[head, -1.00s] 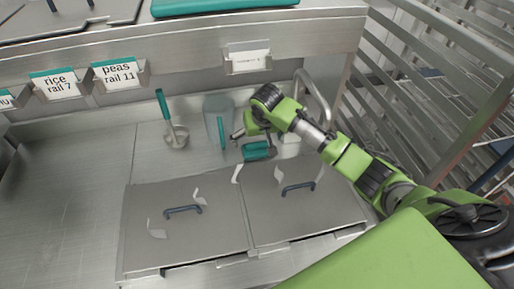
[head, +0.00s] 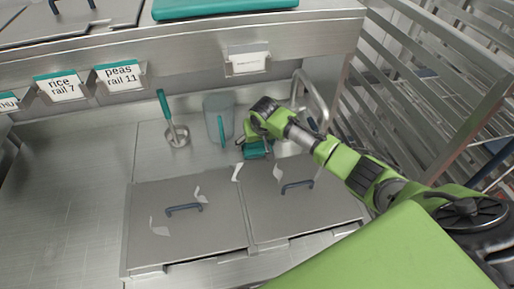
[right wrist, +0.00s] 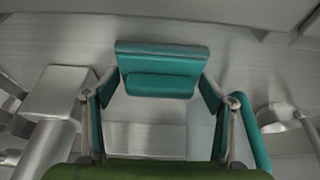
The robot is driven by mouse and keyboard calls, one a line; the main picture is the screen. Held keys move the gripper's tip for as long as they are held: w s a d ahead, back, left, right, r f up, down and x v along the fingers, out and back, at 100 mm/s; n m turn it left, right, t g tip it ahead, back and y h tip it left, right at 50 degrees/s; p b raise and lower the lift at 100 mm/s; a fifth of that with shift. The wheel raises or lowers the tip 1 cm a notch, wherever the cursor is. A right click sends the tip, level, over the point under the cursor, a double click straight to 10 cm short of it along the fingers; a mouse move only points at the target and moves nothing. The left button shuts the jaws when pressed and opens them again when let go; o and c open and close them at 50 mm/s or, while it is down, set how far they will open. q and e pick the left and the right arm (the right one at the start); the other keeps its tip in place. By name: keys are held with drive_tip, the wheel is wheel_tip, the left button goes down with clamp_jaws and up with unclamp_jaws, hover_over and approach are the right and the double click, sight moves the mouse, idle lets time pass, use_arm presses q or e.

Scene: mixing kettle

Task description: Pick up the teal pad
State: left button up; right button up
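The teal pad (head: 256,150) lies on the steel worktop between the clear pitcher and the sink tap. It has a raised grip bar and also shows in the right wrist view (right wrist: 160,52). My right gripper (head: 258,143) is down at the pad and partly hides it in the head view. In the right wrist view its fingers (right wrist: 160,88) are spread, one to each side of the pad. I cannot tell whether the fingertips touch it. My left gripper is not in view.
A clear pitcher (head: 213,108) with a teal handle stands close left of the pad; a teal-handled ladle (head: 166,107) is further left. A steel tap (head: 318,95) is behind right. Two lidded wells (head: 190,240) lie in front. The left worktop is clear.

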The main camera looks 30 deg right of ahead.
idle(0.3)
drive_tip(key=shift+r, duration=0.6)
drive_tip(key=shift+s+r+b, duration=0.7)
drive_tip(key=shift+s+r, duration=1.25)
drive_tip(key=shift+s, duration=0.4)
drive_tip(key=shift+s+r+b, duration=0.7)
drive_tip(key=shift+s+r, duration=1.3)
drive_tip(key=shift+s, duration=0.3)
drive_tip(key=shift+s+r+b, duration=0.7)
drive_tip(key=shift+s+r, duration=1.25)
drive_tip(key=shift+s, duration=0.4)
drive_tip(key=o, duration=0.4)
drive_tip(key=shift+c, duration=1.4)
drive_tip(key=shift+a, duration=0.15)
